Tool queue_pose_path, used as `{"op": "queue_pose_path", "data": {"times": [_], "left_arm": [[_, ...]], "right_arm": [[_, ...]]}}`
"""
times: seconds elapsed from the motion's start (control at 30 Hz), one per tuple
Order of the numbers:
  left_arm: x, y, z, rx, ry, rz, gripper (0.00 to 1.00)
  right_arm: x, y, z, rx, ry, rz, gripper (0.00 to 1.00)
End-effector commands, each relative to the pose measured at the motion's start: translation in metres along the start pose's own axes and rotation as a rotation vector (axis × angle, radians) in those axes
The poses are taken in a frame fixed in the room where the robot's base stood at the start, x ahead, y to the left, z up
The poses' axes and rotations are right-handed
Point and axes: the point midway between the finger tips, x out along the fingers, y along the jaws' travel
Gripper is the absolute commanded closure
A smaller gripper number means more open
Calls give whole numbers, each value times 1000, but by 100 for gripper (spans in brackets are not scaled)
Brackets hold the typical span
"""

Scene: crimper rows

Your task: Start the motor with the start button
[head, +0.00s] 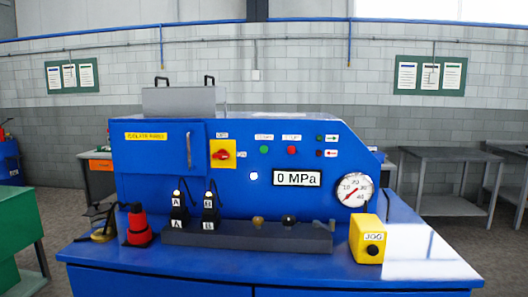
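The blue machine (170,185) stands straight ahead with its control face toward me. A round green button (264,149) sits on the upper panel under a small green label, which is blurred but looks like the start label. A red button (292,150) is just right of it, under a red label. A red rotary switch on a yellow plate (221,153) is to the left, its position unclear. The display (297,178) reads 0 MPa, and a white lamp (254,176) beside it looks lit. Neither of my grippers is in view.
A yellow JOG box (368,238), a dark grey block with levers (245,236), black A/B pieces (180,208) and a red-and-black item (138,227) stand on the front ledge. A round gauge (355,190) is at right. Space before the buttons is clear.

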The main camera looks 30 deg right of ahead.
Motion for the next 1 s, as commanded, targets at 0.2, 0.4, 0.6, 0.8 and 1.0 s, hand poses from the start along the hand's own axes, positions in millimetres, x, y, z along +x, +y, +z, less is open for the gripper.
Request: {"op": "queue_pose_path", "data": {"times": [0.2, 0.4, 0.6, 0.8, 1.0], "left_arm": [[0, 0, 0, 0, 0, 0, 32], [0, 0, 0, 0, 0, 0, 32], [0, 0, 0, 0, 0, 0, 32], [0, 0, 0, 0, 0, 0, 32], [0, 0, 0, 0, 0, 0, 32]], "right_arm": [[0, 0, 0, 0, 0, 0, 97], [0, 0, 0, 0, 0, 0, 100], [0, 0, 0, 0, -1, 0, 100], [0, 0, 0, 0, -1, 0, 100], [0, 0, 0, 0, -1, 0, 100]]}}
